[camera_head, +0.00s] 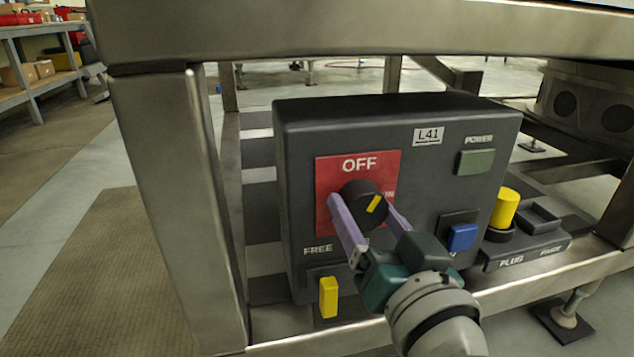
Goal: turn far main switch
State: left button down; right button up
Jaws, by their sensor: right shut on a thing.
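The main switch (363,207) is a round black knob with a yellow mark, set on a red plate (327,169) on the front of a dark box (300,135) labelled L41. The yellow mark is tilted up to the right, between the OFF label at the top and a partly hidden ON label at the right. My right gripper (362,212) reaches up from below, its two purple fingers on either side of the knob and shut on it. The lower right of the red plate is hidden by a finger. My left gripper is not in view.
A yellow lever (328,297) under FREE, a blue button (462,237) and a green POWER panel (476,162) are on the box. A yellow plug (504,208) stands at right. A metal beam (360,35) runs above and a post (175,200) stands left.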

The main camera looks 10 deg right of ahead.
jog(key=m, duration=1)
jog(key=shift+m, duration=1.3)
jog(key=o, duration=1.3)
jog(key=shift+o, duration=0.2)
jog(key=shift+s+r, duration=0.1)
jog(key=shift+s, duration=0.45)
jog(key=s+p, duration=0.1)
jog(key=s, duration=0.8)
jog(key=shift+d+p, duration=0.15)
jog(key=shift+p, duration=0.25)
